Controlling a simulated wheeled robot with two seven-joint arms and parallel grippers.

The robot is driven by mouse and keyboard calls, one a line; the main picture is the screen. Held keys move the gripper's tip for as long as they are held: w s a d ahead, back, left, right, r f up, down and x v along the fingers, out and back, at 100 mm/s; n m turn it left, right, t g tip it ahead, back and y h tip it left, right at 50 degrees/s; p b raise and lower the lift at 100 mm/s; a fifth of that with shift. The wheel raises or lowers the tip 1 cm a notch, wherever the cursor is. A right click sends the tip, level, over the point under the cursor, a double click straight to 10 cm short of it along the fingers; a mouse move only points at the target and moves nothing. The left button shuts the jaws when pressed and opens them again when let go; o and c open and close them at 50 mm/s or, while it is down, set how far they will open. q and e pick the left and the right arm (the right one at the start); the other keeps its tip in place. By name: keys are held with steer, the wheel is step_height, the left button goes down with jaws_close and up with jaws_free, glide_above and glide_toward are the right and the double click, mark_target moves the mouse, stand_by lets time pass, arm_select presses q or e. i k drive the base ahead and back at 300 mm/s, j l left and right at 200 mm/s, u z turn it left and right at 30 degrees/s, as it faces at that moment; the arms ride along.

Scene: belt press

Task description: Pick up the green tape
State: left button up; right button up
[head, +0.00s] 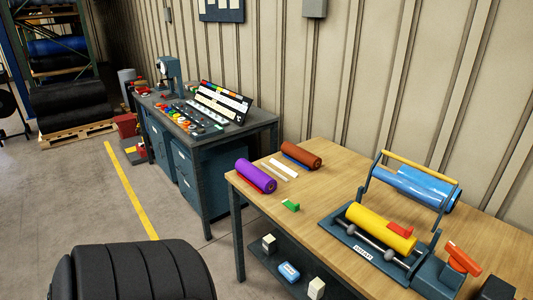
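A small green piece (291,206), which looks like the green tape, lies on the wooden table (335,180) near its front left edge. It is just right of and in front of a purple roll (257,175). Nothing covers it, but it is too small for me to make out its details. Neither of my grippers shows in the head view.
A brown roll (301,155) and pale strips (283,167) lie behind the green piece. A press (375,250) with a yellow roll (380,227) stands to the right, before a blue roll (415,187). A dark workbench (205,155) with small coloured items stands further left.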

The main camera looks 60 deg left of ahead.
mark_target(294, 208)
steer(key=u, duration=1.55)
